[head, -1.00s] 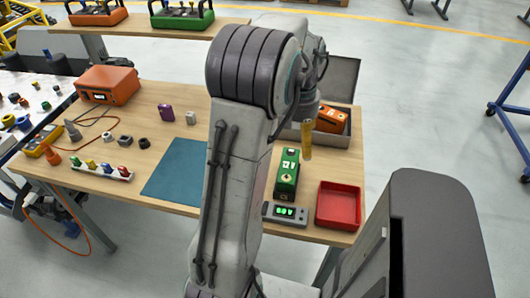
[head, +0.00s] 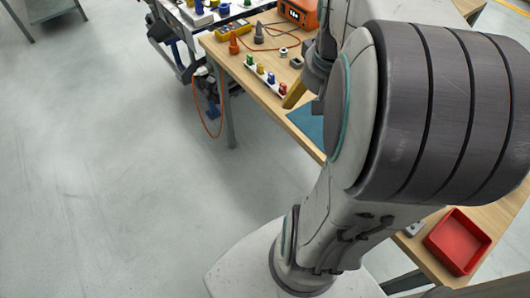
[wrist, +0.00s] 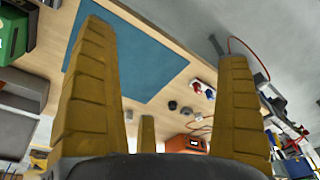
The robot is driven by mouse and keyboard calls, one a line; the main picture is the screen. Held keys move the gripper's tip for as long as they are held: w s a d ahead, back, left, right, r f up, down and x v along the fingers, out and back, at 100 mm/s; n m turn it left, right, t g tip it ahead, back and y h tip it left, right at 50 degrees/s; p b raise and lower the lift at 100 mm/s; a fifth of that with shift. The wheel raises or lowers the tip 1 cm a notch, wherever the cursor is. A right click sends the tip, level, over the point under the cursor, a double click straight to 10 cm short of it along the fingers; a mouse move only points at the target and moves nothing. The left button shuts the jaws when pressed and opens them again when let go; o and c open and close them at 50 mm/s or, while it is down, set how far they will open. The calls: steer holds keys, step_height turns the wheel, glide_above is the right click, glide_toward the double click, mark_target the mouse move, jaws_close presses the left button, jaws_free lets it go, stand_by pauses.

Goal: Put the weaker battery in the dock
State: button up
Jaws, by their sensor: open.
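In the wrist view a green battery (wrist: 14,32) shows in part at the upper left edge, on the wooden table. My gripper (wrist: 167,48) is open, with yellow ribbed fingers spread wide and nothing between them. In the head view one yellow finger of my gripper (head: 293,95) shows beside my arm, over the table near the blue mat. The gripper is well apart from the green battery. My arm hides the batteries in the head view. I cannot pick out the dock, or which battery is weaker.
A blue mat (wrist: 158,58) lies bare. A rack of coloured plugs (head: 266,76) and an orange box (head: 297,12) stand at the left. Open floor is at the left.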

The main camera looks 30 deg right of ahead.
steer(key=s+a+f+n+t, duration=0.1)
steer(key=a+n, duration=0.2)
steer(key=a, duration=0.5)
steer(key=s+a+n+y, duration=0.1)
steer(key=a+n, duration=0.3)
steer(key=a, duration=0.4)
steer(key=shift+s+a+f+t, duration=0.2)
steer(key=shift+s+f+t, duration=0.2)
steer(key=shift+s, duration=0.25)
steer(key=shift+o, duration=0.4)
steer(key=shift+r+p, duration=0.3)
steer(key=shift+r, duration=0.1)
